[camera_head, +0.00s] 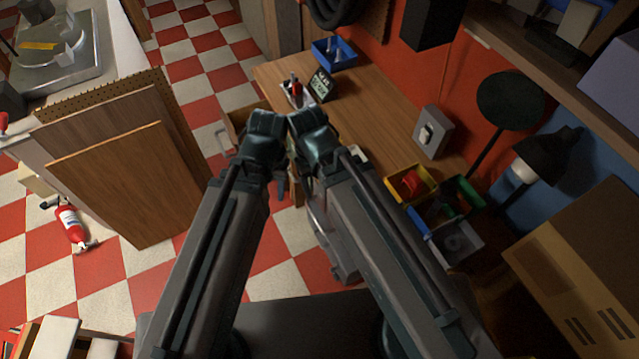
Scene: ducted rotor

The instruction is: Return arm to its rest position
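My two arms reach up from the bottom of the head view, side by side, and their dark joints nearly meet near the middle. The left arm's upper joint (262,140) and the right arm's upper joint (312,135) are close together. Whatever follows beyond these joints is mostly hidden behind the arm links. I cannot make out either gripper's fingers, and no object shows in a grip.
A wooden workbench (385,115) lies ahead, with a blue bin (334,54), a grey box (433,132) and a yellow bin (410,185). Leaning boards (120,185) and a fire extinguisher (70,222) are at left. A cardboard box (585,265) is at right. Checkered floor is open between.

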